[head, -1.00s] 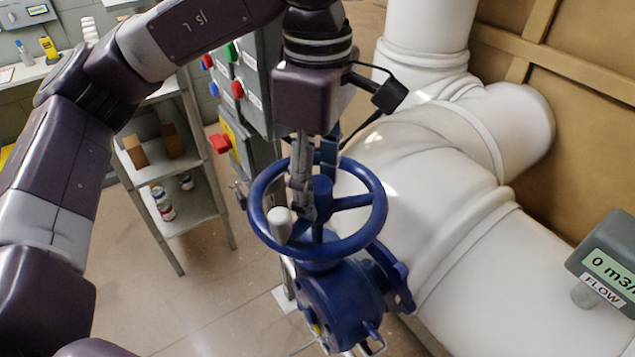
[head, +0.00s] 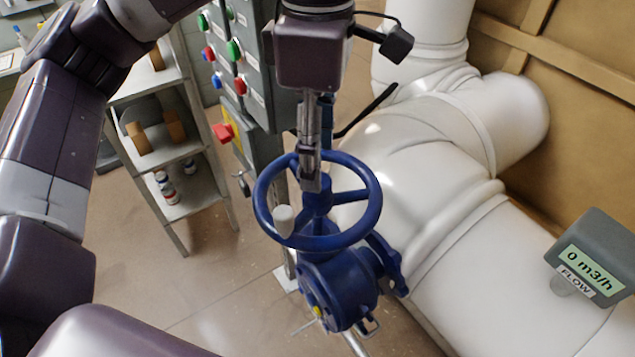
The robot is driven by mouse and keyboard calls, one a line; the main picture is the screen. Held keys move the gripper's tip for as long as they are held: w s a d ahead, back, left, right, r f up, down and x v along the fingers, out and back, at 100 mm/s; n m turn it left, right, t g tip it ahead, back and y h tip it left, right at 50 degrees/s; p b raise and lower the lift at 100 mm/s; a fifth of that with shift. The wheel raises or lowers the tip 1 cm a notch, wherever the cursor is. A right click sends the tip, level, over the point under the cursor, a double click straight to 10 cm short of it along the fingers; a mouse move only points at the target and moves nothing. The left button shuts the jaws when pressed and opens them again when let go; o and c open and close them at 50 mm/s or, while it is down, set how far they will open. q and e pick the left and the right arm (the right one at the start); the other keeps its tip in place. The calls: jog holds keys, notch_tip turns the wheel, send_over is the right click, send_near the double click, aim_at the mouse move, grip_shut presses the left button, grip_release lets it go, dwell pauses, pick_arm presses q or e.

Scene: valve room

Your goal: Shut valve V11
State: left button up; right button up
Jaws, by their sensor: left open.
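The valve is a blue gear body (head: 345,290) with a blue handwheel (head: 372,205) on top, in the middle of the head view. A pale knob (head: 284,220) stands up from the wheel's near left rim. No V11 label is readable. My left gripper (head: 312,180) points down over the far part of the wheel, its fingers near the hub. It is open, seen nearly edge-on, and I cannot tell whether it touches the wheel. The flow display (head: 590,262) at the right reads 0 m3/h. My right gripper is not in view.
Thick white pipes (head: 430,150) fill the space right of and behind the valve. A grey control panel (head: 250,60) with red, green and blue buttons stands behind my left gripper. A metal shelf (head: 190,205) holds small items at the left. Bare floor (head: 200,290) shows left of the valve.

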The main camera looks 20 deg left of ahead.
pick_arm(q)
jog(key=n, duration=0.4)
jog(key=shift+f+b, duration=0.1)
jog(key=shift+b, duration=0.3)
jog(key=shift+n, duration=1.4)
jog(key=shift+b, duration=0.3)
